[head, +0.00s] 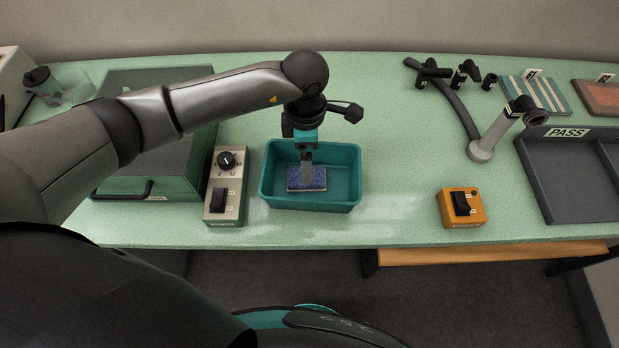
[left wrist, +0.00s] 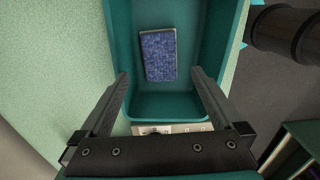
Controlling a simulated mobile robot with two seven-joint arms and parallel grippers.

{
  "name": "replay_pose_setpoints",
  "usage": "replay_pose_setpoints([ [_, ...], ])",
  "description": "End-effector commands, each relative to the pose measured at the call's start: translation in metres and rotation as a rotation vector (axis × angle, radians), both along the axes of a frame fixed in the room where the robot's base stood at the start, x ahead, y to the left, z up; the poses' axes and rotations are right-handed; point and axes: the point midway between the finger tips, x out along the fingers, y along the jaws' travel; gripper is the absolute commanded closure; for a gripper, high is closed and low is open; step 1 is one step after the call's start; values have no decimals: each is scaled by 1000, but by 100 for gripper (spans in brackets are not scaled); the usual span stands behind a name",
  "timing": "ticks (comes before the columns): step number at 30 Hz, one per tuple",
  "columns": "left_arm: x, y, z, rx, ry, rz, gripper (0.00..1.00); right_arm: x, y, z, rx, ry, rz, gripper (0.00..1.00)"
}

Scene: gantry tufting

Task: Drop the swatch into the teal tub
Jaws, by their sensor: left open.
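The swatch (head: 307,178) is a small blue speckled rectangle with a pale edge. It lies inside the teal tub (head: 338,205), which stands on the green table. In the left wrist view the swatch (left wrist: 159,54) appears beyond my fingertips, within the walls of the tub (left wrist: 122,40). My left gripper (head: 306,158) points down over the tub, and in the left wrist view its fingers (left wrist: 160,78) are spread apart with nothing between them. In the head view the gripper hides part of the tub's back wall and the swatch's upper edge. My right gripper is not in view.
A control box with a dial (head: 226,185) stands just left of the tub. An orange switch box (head: 462,207) and a grey tray marked PASS (head: 570,180) are to the right. A jointed stand (head: 482,148) rises behind them. The table between tub and orange box is clear.

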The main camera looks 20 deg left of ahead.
Motion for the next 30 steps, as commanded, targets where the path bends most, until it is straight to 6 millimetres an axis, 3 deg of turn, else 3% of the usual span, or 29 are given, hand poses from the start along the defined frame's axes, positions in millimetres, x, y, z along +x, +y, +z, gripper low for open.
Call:
replay_pose_setpoints([
  [5,1,0,10,-1,-1,0,0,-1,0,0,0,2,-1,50],
  [8,1,0,26,-1,-4,-2,0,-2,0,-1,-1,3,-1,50],
  [21,1,0,126,-1,-4,-1,0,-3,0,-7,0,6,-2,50],
  [30,0,0,152,0,-1,0,0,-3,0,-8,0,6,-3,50],
])
